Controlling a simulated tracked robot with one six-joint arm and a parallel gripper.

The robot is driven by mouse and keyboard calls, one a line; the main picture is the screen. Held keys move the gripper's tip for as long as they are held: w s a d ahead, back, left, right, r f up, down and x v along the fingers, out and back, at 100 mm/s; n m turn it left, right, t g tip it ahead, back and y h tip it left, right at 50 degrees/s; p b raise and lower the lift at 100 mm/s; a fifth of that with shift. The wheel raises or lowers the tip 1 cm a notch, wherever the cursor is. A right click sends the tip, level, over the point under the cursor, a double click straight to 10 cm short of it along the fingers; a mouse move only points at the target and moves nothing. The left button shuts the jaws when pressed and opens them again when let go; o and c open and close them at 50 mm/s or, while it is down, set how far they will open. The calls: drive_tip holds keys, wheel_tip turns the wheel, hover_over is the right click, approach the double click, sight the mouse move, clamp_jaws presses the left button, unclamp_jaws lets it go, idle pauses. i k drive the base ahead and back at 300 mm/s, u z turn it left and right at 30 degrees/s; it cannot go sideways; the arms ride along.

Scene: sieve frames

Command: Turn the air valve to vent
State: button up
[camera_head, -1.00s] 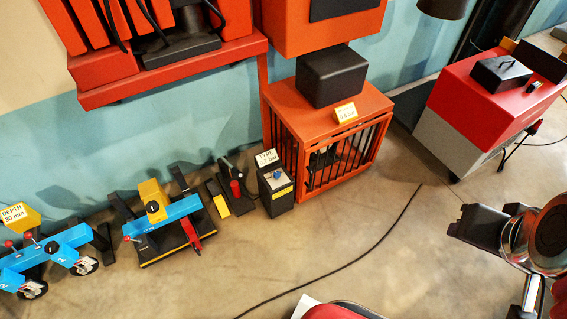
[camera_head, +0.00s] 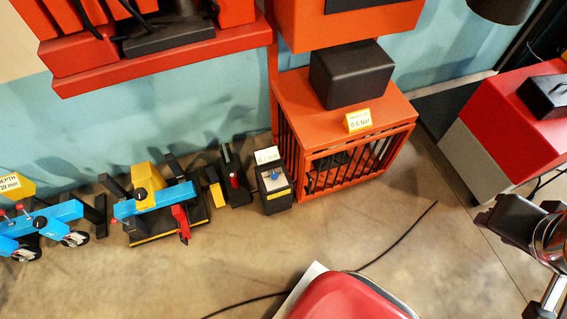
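A small black box (camera_head: 277,201) stands on the floor against the wall, left of an orange barred cage. It bears a blue knob (camera_head: 274,175) on a pale top plate, with a label sign (camera_head: 267,156) ending in "bar" behind it. This looks like the air valve; the knob's exact pointing and its markings are too small to read. My gripper (camera_head: 507,221) is at the right edge, well apart from the box and above the floor. Its dark fingers are seen at an angle, so their opening is unclear. I see nothing held in it.
The orange cage (camera_head: 345,115) carries a black box and a "0.6 bar" sign (camera_head: 359,121). Blue-barred devices (camera_head: 155,202) stand to the left. A red and grey cabinet (camera_head: 505,135) is at right.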

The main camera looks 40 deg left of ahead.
sight(274, 175)
drive_tip(key=i, duration=0.25)
drive_tip(key=u, duration=2.9)
drive_tip(key=i, duration=1)
drive_tip(key=u, duration=0.05)
